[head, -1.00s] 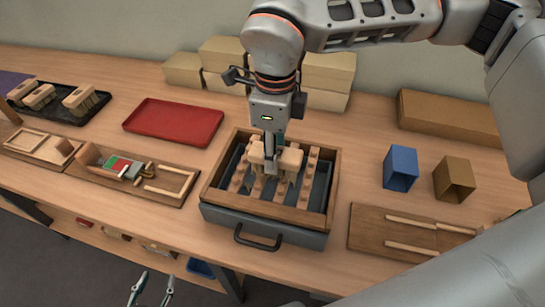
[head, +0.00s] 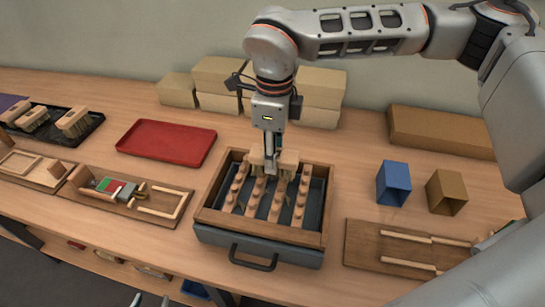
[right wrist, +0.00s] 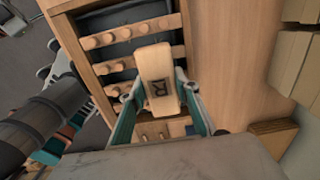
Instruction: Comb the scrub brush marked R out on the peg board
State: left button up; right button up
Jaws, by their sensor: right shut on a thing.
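My right gripper (head: 268,148) is shut on the scrub brush (head: 289,159), a pale wooden block. In the right wrist view the brush (right wrist: 158,62) shows a dark R on its top, between the fingers of my right gripper (right wrist: 158,98). The peg board (head: 205,213) is a wooden-framed box with several rails of wooden pegs. The brush is over its far end, near the back rail. I cannot tell whether the bristles touch the pegs. Pegs also show beside the brush in the wrist view (right wrist: 130,36). My left gripper (head: 151,300) shows only its parted fingertips at the bottom edge.
A red tray (head: 168,142) lies left of the board. A black tray (head: 88,127) with several brushes is farther left. Blue (head: 394,183) and brown (head: 446,192) bins and a wooden fixture (head: 365,242) stand right. Cardboard boxes (head: 318,88) line the back.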

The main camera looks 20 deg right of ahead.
jog(key=shift+s+a, duration=2.2)
jog(key=shift+s, duration=1.1)
jog(key=shift+w+d+p, duration=0.15)
jog(key=shift+w+d, duration=0.6)
jog(key=shift+w, duration=0.35)
jog(key=shift+w+d+p, duration=0.1)
jog(key=shift+w+d, duration=0.7)
jog(key=shift+w, duration=0.35)
jog(key=shift+w+d+p, duration=0.15)
jog(key=shift+w+d, duration=0.6)
jog(key=shift+w, duration=0.35)
jog(key=shift+r+p, duration=1.95)
jog(key=shift+r, duration=1.1)
pick_arm(q)
notch_tip(320, 180, up, 6)
jog(key=w, duration=0.1)
jog(key=shift+w, duration=0.15)
pick_arm(e)
jog(key=shift+a, duration=0.1)
